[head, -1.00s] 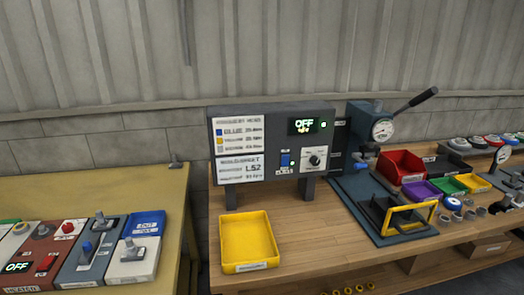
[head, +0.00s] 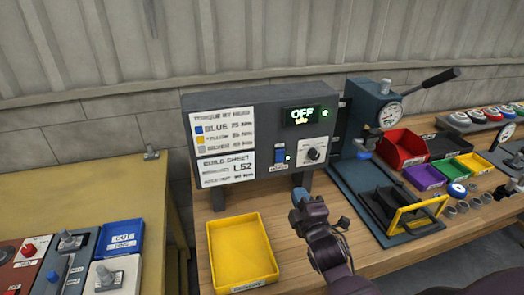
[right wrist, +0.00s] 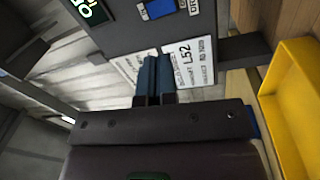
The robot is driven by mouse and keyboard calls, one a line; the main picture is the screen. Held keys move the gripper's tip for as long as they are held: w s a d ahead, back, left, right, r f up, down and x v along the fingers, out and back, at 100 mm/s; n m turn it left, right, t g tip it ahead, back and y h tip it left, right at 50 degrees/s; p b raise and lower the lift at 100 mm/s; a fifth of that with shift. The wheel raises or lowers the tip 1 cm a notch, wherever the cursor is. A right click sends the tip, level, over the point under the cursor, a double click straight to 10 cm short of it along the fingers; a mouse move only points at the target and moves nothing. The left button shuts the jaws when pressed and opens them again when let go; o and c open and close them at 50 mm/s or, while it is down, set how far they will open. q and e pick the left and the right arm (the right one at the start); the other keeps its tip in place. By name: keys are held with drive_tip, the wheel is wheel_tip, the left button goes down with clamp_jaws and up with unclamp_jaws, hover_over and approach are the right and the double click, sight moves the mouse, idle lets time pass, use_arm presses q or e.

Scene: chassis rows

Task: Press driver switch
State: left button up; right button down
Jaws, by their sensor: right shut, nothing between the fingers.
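The dark control panel (head: 235,110) stands on the wooden bench, with its green display (head: 302,115) reading OFF. The driver switch (head: 280,156) is a blue rocker low on the panel, left of a round knob (head: 314,154). In the right wrist view the blue switch (right wrist: 158,9) is at the top edge. My right gripper (head: 299,197) is shut and empty, in front of and below the switch, apart from it. In the right wrist view its blue-grey fingers (right wrist: 153,74) are together. My left gripper is not in view.
A yellow tray (head: 240,250) lies on the bench left of my right gripper. A press (head: 372,125) with a gauge and a yellow-framed fixture (head: 412,215) stands to the right. Red (head: 402,148), purple and green bins lie beyond. A yellow table (head: 80,195) is at left.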

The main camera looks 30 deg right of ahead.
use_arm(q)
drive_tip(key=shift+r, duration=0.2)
use_arm(e)
drive_tip(key=shift+s+a+r+n, duration=0.1)
drive_tip(key=shift+s+r+n, duration=0.2)
drive_tip(key=shift+n, duration=0.6)
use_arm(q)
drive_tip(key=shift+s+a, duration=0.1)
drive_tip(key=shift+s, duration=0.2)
use_arm(e)
drive_tip(key=p, duration=0.1)
approach(280, 154)
drive_tip(key=x, duration=0.7)
drive_tip(key=shift+w, duration=0.25)
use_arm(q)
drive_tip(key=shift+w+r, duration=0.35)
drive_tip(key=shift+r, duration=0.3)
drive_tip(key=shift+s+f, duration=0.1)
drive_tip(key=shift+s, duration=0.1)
